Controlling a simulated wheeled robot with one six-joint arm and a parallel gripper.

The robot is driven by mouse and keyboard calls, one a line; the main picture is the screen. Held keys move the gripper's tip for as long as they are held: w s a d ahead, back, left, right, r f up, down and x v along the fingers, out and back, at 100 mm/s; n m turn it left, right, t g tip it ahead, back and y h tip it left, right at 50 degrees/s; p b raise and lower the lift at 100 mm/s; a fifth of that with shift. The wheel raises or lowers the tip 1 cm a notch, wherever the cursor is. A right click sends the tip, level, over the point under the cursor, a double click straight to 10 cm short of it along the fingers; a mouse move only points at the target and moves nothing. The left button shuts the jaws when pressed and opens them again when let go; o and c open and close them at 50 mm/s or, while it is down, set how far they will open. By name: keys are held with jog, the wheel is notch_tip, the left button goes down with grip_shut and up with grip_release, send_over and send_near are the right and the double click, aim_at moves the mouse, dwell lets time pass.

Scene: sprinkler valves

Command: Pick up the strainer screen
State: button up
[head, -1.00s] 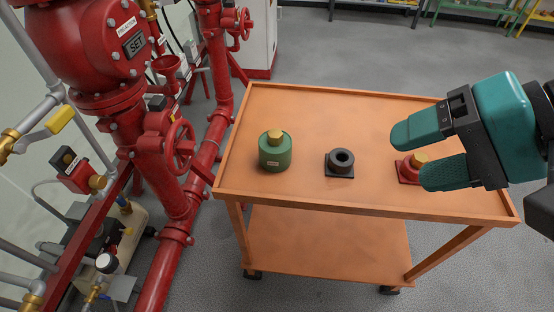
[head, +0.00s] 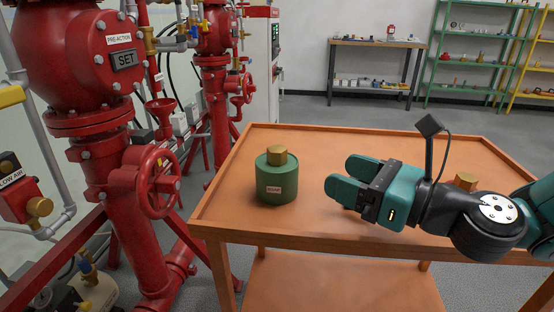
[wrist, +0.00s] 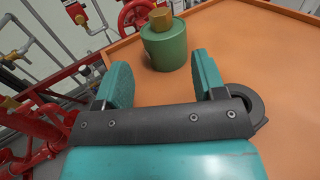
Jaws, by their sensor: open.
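My gripper (head: 338,178) is open and empty above the orange cart, pointing left toward a green cylinder (head: 276,184). A short brass piece (head: 277,156) sits on top of the cylinder, and a small label is on its front. The wrist view shows the cylinder (wrist: 166,50) and its brass top (wrist: 160,19) ahead of the two fingers (wrist: 162,76), apart from them. No part is clearly marked as the strainer screen; I cannot tell whether it is the brass top. A black ring (wrist: 254,100) shows partly behind the gripper body in the wrist view.
The orange cart top (head: 310,142) has a raised rim. Another brass piece (head: 465,181) shows behind my arm. Red valve pipes with a handwheel (head: 153,182) stand close at left. A workbench (head: 375,43) and shelves stand far back. The cart's back area is clear.

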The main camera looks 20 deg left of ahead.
aim_at(285, 153)
jog(key=p+x, duration=0.1)
jog(key=x, duration=1.2)
jog(key=shift+a, duration=0.35)
jog(key=c, duration=1.1)
